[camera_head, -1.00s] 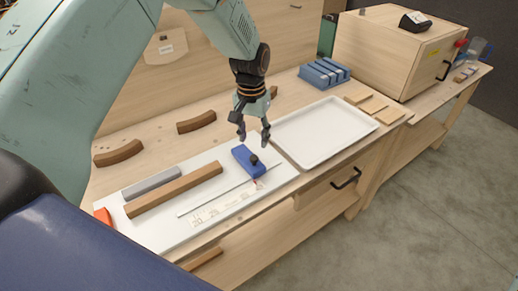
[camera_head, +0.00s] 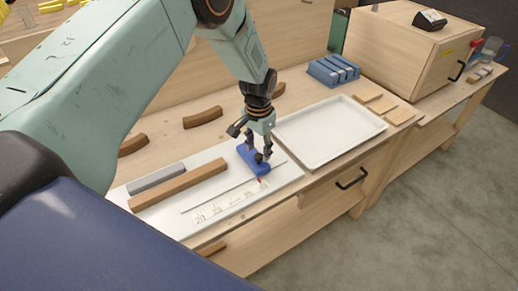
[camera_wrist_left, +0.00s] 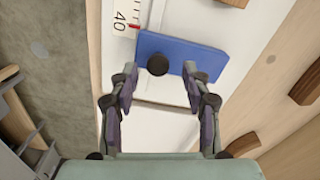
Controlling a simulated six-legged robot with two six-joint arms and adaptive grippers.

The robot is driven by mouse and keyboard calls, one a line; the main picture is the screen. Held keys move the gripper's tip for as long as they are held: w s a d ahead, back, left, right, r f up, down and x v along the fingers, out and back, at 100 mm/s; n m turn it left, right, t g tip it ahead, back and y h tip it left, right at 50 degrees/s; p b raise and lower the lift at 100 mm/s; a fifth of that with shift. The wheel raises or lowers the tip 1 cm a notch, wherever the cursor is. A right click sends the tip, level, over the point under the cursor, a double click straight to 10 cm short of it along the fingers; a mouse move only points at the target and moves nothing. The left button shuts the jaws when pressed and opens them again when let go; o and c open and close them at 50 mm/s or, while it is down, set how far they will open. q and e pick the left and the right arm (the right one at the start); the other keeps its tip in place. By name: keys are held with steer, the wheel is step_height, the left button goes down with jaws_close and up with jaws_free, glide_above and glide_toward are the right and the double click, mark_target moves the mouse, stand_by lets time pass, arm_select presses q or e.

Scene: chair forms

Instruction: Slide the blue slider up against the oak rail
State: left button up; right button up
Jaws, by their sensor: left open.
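The blue slider (camera_head: 250,162) sits near the right end of a white board (camera_head: 215,222); it also shows in the left wrist view (camera_wrist_left: 190,55) with a round black knob (camera_wrist_left: 157,65). The oak rail (camera_head: 180,186) lies on the board to the slider's left, with a clear gap between them. My left gripper (camera_head: 262,156) is open and points down at the slider. In the left wrist view its fingertips (camera_wrist_left: 160,78) are on either side of the knob, a little short of it in the picture. Contact cannot be told. My right gripper is not in view.
A grey bar (camera_head: 157,178) lies behind the rail. A thin rod and a printed scale (camera_head: 230,203) lie along the board's front. A white tray (camera_head: 330,135) stands right of the board. Curved wooden pieces (camera_head: 202,118) lie behind. A blue slotted block (camera_head: 333,70) stands at the back.

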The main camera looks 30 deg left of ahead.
arm_select(q)
steer(key=shift+f, duration=0.35)
steer(key=shift+s+d+f, duration=0.1)
steer(key=shift+s, duration=0.15)
steer(key=shift+w+f, duration=0.15)
steer(key=shift+w, duration=0.1)
steer(key=c, duration=0.4)
jaws_close()
